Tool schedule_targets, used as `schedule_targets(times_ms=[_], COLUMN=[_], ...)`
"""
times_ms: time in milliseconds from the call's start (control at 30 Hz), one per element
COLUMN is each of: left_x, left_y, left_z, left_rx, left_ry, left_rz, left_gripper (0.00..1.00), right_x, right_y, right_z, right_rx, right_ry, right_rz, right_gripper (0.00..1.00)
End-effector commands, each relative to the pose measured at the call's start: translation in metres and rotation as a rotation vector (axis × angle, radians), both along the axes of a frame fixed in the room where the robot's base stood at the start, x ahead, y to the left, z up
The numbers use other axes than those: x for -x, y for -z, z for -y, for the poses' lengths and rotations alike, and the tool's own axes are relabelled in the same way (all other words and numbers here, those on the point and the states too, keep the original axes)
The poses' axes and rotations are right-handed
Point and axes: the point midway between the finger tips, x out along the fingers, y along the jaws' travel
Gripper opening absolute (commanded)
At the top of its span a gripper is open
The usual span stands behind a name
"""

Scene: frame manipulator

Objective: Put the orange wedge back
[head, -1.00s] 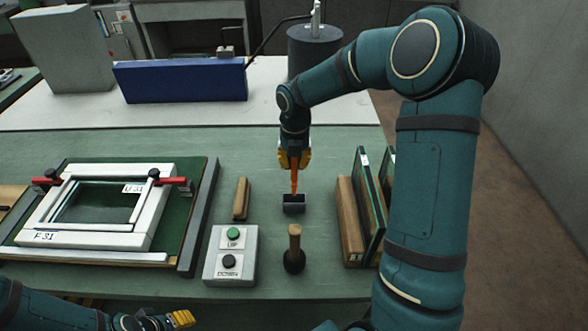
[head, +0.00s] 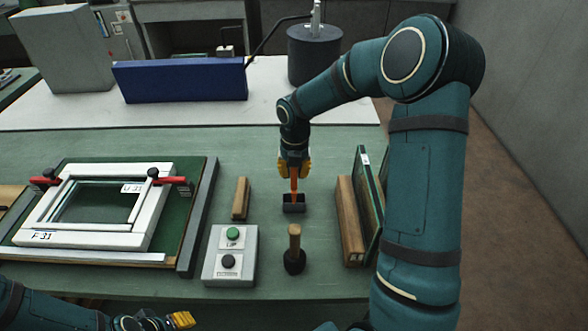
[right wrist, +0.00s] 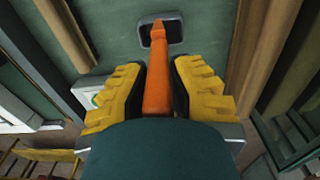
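The orange wedge (head: 294,184) points downward from my right gripper (head: 294,172). My right gripper is shut on the wedge. The wedge's lower tip is at the opening of a small dark holder (head: 293,207) on the green bench. In the right wrist view the wedge (right wrist: 158,85) lies between the yellow fingers, its tip over the dark opening of the holder (right wrist: 172,21). I cannot tell how deep the tip reaches. My left gripper (head: 182,319) is at the bottom edge, only partly in view, away from the bench objects.
A wooden block (head: 241,199) and a button box (head: 231,255) stand left of the holder. A dark tool with a wooden handle (head: 294,238) stands in front of it. Upright panels in a wooden rack (head: 350,222) are at right. A clamped white frame (head: 147,213) lies at left.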

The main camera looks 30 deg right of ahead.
Motion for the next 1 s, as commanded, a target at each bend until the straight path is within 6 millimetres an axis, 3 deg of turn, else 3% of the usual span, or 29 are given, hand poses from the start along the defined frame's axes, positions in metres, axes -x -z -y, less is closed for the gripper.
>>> schedule_targets(times_ms=[467,1000], left_x=[0.000,0.000], left_y=[-0.005,-0.018], left_z=[0.000,-0.001], left_rx=[0.001,0.004], left_ry=[0.000,0.001], left_rz=[0.000,0.001], left_gripper=[0.47,0.47], right_x=[0.000,0.000], right_y=[-0.009,-0.111], right_z=[0.000,0.002], right_rx=[0.001,0.001], right_ry=[-0.001,-0.001], right_rz=[0.001,0.003], right_gripper=[0.38,0.38])
